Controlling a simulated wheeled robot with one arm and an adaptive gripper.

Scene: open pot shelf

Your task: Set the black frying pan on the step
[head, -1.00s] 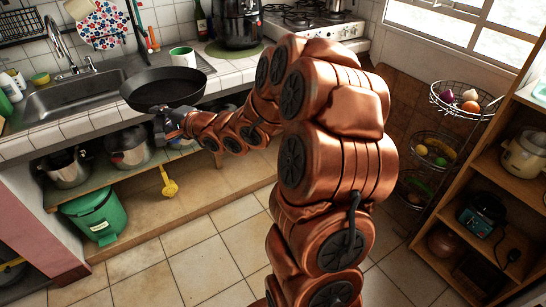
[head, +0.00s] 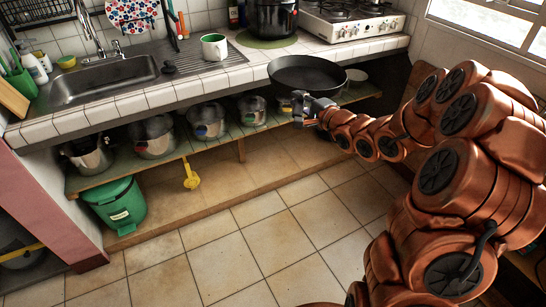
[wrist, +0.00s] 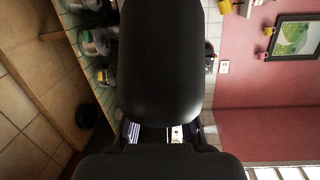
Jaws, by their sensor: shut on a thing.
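The black frying pan (head: 307,75) is level, open side up, in front of the counter's front edge below the stove. My gripper (head: 303,108) is shut on it at its near side; the handle is mostly hidden by the gripper. The step (head: 262,178) is the low tan-tiled ledge with a wooden edge under the shelf. Its middle is bare, and the pan is well above it. In the wrist view a large black shape (wrist: 160,65) fills the middle; I cannot tell which part it is.
A shelf (head: 241,137) above the step holds several metal pots (head: 207,120). The tiled floor (head: 225,262) is clear.

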